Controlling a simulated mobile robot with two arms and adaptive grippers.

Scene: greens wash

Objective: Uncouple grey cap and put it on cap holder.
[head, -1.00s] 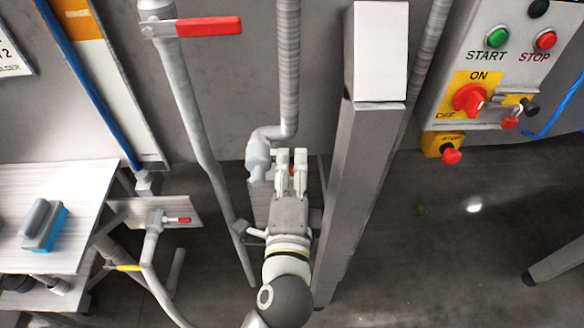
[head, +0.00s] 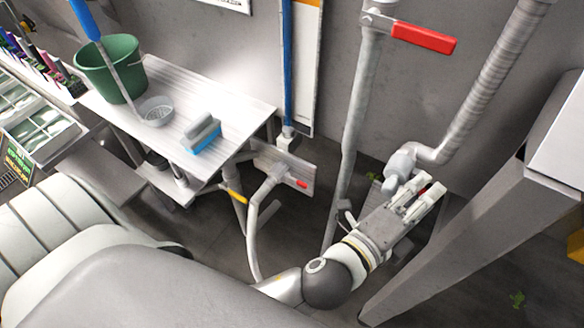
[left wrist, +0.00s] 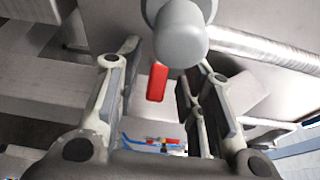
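A light grey rounded fitting (head: 400,162) sits at the lower end of a ribbed pipe by the wall; it may bear the grey cap. In the left wrist view a grey round-ended cylinder (left wrist: 181,42), probably the cap, is ahead of the fingers at the top. My left gripper (head: 421,190) is open and empty close to this fitting. It also shows in the left wrist view (left wrist: 160,78), fingers apart on both sides. A red lever (left wrist: 157,82) shows beyond the finger gap. I cannot identify the cap holder. My right gripper is out of view.
A steel post (head: 490,225) stands close right of my left gripper. A pipe with a red-handled valve (head: 424,38) runs down to its left. A table (head: 255,100) with a green bucket (head: 108,70), a strainer (head: 156,112) and a blue-grey brush (head: 201,137) is farther left.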

